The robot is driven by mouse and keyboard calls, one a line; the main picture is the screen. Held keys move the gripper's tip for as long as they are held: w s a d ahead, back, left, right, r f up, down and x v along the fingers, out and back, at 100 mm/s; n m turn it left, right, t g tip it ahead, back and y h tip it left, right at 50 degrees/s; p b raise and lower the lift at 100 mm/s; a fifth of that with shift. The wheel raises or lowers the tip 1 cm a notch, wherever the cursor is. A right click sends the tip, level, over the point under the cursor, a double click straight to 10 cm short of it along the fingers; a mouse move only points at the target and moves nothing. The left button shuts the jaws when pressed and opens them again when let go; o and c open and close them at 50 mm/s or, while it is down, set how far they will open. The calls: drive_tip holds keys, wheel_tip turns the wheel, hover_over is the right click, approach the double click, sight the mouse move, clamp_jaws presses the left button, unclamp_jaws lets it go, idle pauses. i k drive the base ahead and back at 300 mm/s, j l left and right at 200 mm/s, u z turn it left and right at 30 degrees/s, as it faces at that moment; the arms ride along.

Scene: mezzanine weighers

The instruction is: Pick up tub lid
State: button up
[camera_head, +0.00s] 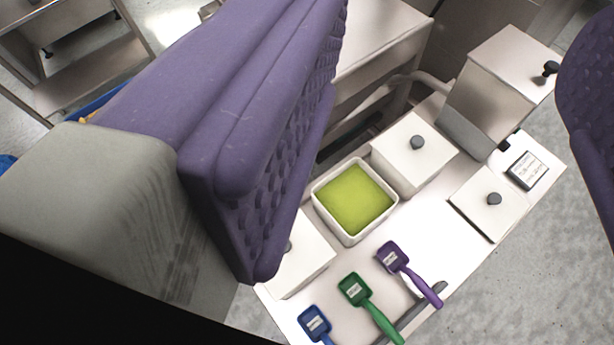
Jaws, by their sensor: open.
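A loose white square lid (472,208) with a dark grey knob lies flat on the right part of the white worktop. An open white tub (324,209) with yellow-green contents stands near the middle of the view, without a lid on it. My gripper (435,205) is open, with one purple, studded finger large at the left and the other at the right edge. The loose lid shows between the two fingers, nearer the right one. Nothing is held. The left finger hides part of the worktop's left side.
A lidded white tub (408,165) stands behind the loose lid, and another lidded tub (298,268) is partly hidden by my left finger. Purple (393,256), green (354,289) and blue (314,322) scoops lie in front. A metal box (490,95) and small display (527,170) stand at right.

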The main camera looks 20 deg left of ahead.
sight(492, 206)
drive_tip(key=l+u, duration=0.15)
drive_tip(key=l, duration=0.65)
drive_tip(key=l+u, duration=0.15)
drive_tip(key=l, duration=0.65)
drive_tip(key=i+l+u, duration=0.1)
drive_tip(key=i+l, duration=0.45)
drive_tip(key=i+l+u, duration=0.15)
drive_tip(key=i+l, duration=0.4)
drive_tip(key=l, duration=0.2)
